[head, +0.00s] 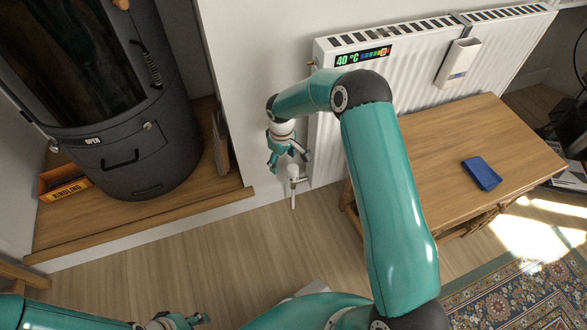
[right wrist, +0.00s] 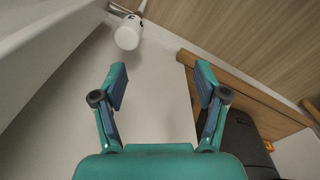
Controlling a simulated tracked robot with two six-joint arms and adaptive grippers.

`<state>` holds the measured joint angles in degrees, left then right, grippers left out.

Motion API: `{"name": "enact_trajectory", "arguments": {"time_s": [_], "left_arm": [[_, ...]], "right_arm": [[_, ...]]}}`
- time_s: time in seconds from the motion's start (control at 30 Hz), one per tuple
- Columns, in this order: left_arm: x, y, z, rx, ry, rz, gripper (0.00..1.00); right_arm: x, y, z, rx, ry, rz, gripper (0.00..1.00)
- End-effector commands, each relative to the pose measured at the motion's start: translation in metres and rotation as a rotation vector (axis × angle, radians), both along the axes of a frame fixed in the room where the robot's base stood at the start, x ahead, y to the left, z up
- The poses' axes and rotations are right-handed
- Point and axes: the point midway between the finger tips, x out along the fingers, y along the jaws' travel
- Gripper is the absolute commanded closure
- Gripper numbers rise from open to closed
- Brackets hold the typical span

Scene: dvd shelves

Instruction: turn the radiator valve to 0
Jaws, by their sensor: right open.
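The radiator valve is a white knob (head: 293,171) on a thin pipe at the lower left end of the white radiator (head: 420,55). It also shows in the right wrist view, at the top (right wrist: 128,35), beyond the fingertips and a little left of the middle. Its number marks are too small to read.
A display on the radiator (head: 363,56) reads 40 °C. A dark stove (head: 120,110) and a kindling box (head: 68,189) sit on a wooden ledge to the left. The floor (head: 210,238) is clear.

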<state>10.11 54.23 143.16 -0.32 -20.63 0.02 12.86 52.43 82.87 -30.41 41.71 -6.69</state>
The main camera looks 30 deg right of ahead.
Motion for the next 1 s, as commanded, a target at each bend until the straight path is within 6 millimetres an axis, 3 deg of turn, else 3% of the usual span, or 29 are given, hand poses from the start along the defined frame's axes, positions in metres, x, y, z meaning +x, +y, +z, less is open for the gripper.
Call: {"name": "enact_trajectory", "arguments": {"time_s": [0.1,0.27,0.47,0.8,1.0], "left_arm": [[0.000,0.000,0.004,0.000,0.000,0.000,0.60],[0.000,0.000,0.001,0.000,0.000,0.000,0.60],[0.000,0.000,-0.009,0.000,0.000,0.000,0.60],[0.000,0.000,-0.030,0.000,0.000,0.000,0.60],[0.000,0.000,-0.040,0.000,0.000,0.000,0.60]], "right_arm": [[0.013,-0.027,0.023,-0.065,0.006,0.001,0.27],[0.015,-0.038,0.020,-0.089,0.013,0.001,0.27],[0.015,-0.040,-0.012,-0.086,0.015,-0.001,0.27],[0.017,-0.046,-0.086,-0.086,0.014,-0.001,0.27],[0.019,-0.050,-0.120,-0.086,0.013,0.000,0.27]]}}
